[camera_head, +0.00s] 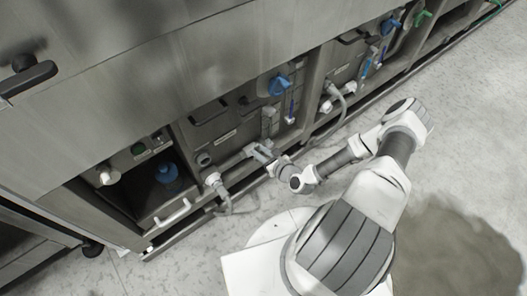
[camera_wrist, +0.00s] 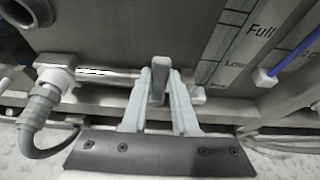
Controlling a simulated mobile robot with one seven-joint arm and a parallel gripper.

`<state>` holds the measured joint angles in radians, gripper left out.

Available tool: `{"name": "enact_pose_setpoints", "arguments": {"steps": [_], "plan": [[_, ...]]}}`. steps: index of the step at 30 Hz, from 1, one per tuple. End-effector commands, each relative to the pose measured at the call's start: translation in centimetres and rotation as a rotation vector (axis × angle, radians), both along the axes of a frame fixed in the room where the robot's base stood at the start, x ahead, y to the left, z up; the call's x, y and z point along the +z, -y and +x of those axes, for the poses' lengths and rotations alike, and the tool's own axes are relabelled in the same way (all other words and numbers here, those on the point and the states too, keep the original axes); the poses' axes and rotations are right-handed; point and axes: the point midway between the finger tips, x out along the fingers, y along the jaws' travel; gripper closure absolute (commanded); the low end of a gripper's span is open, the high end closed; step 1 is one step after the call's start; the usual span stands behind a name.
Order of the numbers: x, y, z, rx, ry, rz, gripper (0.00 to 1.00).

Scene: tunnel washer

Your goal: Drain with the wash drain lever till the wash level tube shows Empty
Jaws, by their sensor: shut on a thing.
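My gripper (camera_wrist: 160,72) is shut on a grey lever, taken as the wash drain lever (camera_wrist: 158,84), whose end shows between the pale fingers. In the head view my gripper (camera_head: 260,151) is low at the front of the machine. Just right of the lever, a pale upright strip, taken as the wash level tube (camera_wrist: 232,42), has marks beside it with "Full" and a partly readable "Low". No "Empty" word is readable, and I cannot tell the level.
A white-collared hose (camera_wrist: 45,108) hangs left of the gripper. A blue-ended rod (camera_wrist: 265,78) is to the right. A blue valve handle (camera_head: 280,84) is above, and a blue container (camera_head: 167,172) stands in an open bay at left. The floor in front has free room.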

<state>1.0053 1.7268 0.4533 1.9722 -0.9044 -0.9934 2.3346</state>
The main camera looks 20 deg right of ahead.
Motion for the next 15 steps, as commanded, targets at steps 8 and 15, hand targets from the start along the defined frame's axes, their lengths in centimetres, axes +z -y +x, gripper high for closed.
{"name": "enact_pose_setpoints", "arguments": {"steps": [8,15], "plan": [[-0.03,-0.28,0.12,-0.002,-0.008,0.027,1.0],[-0.01,-0.36,0.1,-0.003,-0.011,0.034,1.0]]}}
